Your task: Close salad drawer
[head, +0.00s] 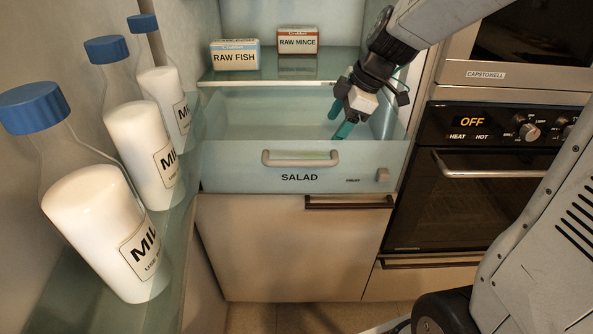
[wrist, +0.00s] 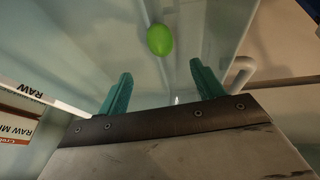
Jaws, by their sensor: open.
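The salad drawer (head: 232,181) is pulled out of the fridge, with its front labelled SALAD and a beige bar handle (head: 300,158) across the top middle. My gripper (head: 340,132) is over the right part of the open drawer, pointing down into it, behind the drawer front. Its teal fingers are apart with nothing between them. In the wrist view my gripper (wrist: 158,95) shows both fingers spread. A green round item (wrist: 160,40) lies in the drawer beyond the fingertips. The handle also shows in the wrist view (wrist: 238,78), right of the fingers.
Boxes of raw fish (head: 234,56) and raw mince (head: 297,40) stand on the shelf above the drawer. Several milk bottles (head: 105,235) fill the door rack at left. An oven (head: 480,185) stands at right. Floor shows below the cabinet.

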